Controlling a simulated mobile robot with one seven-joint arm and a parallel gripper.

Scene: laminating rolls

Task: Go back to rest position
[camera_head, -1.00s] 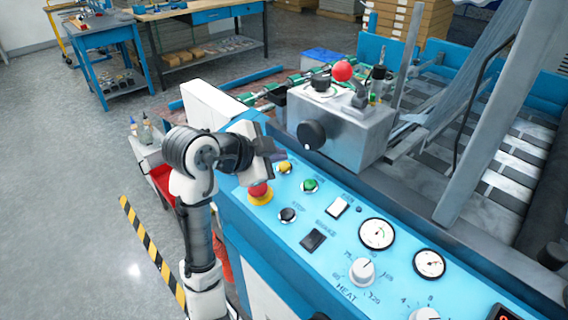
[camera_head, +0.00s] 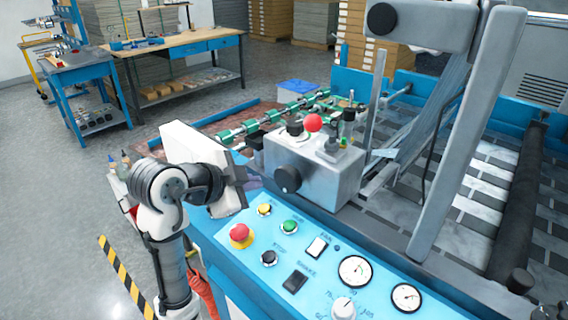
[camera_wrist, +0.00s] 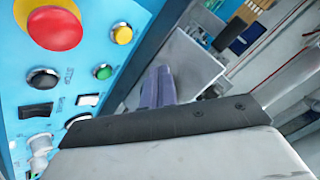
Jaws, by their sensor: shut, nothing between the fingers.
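My arm reaches up at the left in the head view. My gripper (camera_head: 252,183) is shut and empty, over the far left end of the blue control panel (camera_head: 262,288). It is above and beyond the red button on a yellow base (camera_head: 240,232), apart from it. In the wrist view my shut fingers (camera_wrist: 158,87) show past the dark edge of my gripper's body. The red button (camera_wrist: 55,28), yellow button (camera_wrist: 122,34) and green button (camera_wrist: 102,72) are to the left there. Nothing is held.
A grey control box (camera_head: 318,178) with a black knob stands just right of my gripper. The machine bed with rollers fills the right. Open floor (camera_head: 60,190) lies to the left, with striped tape (camera_head: 122,272).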

